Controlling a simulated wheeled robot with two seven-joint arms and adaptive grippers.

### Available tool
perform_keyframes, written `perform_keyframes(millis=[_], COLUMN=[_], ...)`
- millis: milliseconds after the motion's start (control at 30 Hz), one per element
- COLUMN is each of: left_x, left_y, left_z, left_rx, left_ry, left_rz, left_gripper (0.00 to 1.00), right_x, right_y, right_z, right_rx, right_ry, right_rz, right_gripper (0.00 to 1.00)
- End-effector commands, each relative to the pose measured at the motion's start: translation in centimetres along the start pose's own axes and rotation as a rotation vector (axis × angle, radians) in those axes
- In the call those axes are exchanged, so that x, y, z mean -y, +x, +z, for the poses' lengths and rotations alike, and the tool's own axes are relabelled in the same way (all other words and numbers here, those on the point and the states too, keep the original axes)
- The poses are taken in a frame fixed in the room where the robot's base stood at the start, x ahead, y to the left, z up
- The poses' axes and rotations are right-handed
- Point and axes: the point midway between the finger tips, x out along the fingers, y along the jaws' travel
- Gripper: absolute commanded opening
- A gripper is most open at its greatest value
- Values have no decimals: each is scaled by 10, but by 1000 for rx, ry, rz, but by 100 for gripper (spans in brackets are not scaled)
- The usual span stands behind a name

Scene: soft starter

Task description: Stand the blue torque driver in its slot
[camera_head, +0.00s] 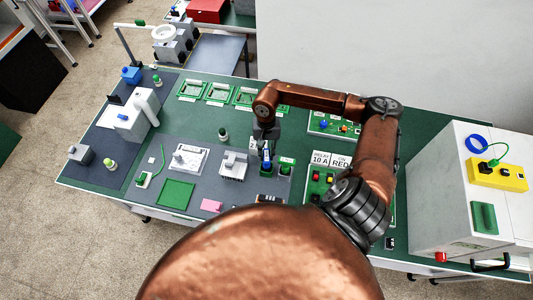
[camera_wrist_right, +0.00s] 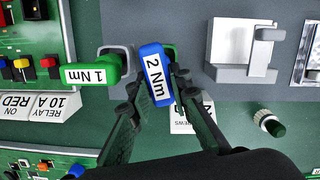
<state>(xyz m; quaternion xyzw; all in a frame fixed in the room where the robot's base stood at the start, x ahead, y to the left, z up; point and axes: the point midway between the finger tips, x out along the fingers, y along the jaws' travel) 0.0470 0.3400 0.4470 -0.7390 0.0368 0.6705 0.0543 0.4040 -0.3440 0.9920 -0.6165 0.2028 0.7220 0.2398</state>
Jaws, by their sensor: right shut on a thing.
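The blue torque driver (camera_wrist_right: 156,72), labelled "2 Nm", is between the fingers of my right gripper (camera_wrist_right: 155,88) in the right wrist view. The gripper is shut on it. In the head view, my right gripper (camera_head: 265,146) is over the mat with the blue driver (camera_head: 266,155) below it. A grey holder with a green part (camera_wrist_right: 172,50) shows partly behind the blue driver; its opening is hidden, so I cannot tell whether the driver's lower end is inside. My left gripper is not in view.
A green driver (camera_wrist_right: 92,72) labelled "1 Nm" stands in a grey holder close beside. A grey block fixture (camera_wrist_right: 243,45) is on the other side. A relay board (camera_head: 322,180) with coloured buttons lies to the right, and a yellow control box (camera_head: 497,174) sits on a white cabinet.

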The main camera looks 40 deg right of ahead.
Motion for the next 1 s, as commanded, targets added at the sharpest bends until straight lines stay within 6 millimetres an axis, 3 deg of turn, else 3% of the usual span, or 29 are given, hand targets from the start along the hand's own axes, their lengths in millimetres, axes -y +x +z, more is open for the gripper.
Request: perform_keyframes(millis=[867,900,1000], left_x=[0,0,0], left_y=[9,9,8], left_z=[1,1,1], left_rx=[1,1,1], left_ry=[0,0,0], left_rz=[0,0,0], left_gripper=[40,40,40], right_x=[0,0,0], right_y=[5,5,5], right_z=[-1,-1,-1], right_rx=[0,0,0], right_ry=[0,0,0], right_rz=[0,0,0], right_gripper=[0,19,25])
